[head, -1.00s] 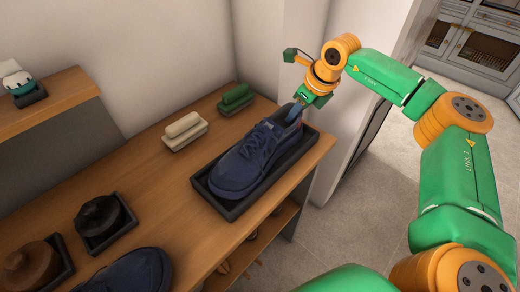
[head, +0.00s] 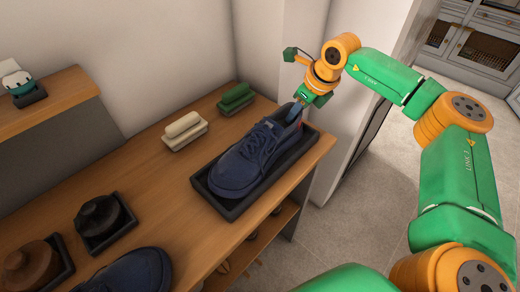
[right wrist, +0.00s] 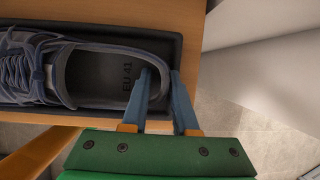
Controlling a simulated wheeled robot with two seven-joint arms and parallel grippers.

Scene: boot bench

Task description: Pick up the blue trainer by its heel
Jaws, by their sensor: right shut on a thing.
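The blue trainer (head: 246,160) sits in a dark tray (head: 236,211) on the wooden bench, its toe toward the lower left and its heel toward the upper right. My right gripper (head: 297,108) is at the heel. In the right wrist view the gripper (right wrist: 168,100) has one finger inside the shoe opening and one outside, shut on the heel wall of the trainer (right wrist: 105,78). The insole there reads EU 41. The trainer still appears to rest in the tray. My left gripper is not in view.
A cream brush (head: 184,130) and a green brush (head: 236,98) stand behind the tray. Another dark blue shoe (head: 132,272), a black round item (head: 100,217) and a brown one (head: 32,266) are at the lower left. A white wall (head: 350,80) stands close beyond the bench end.

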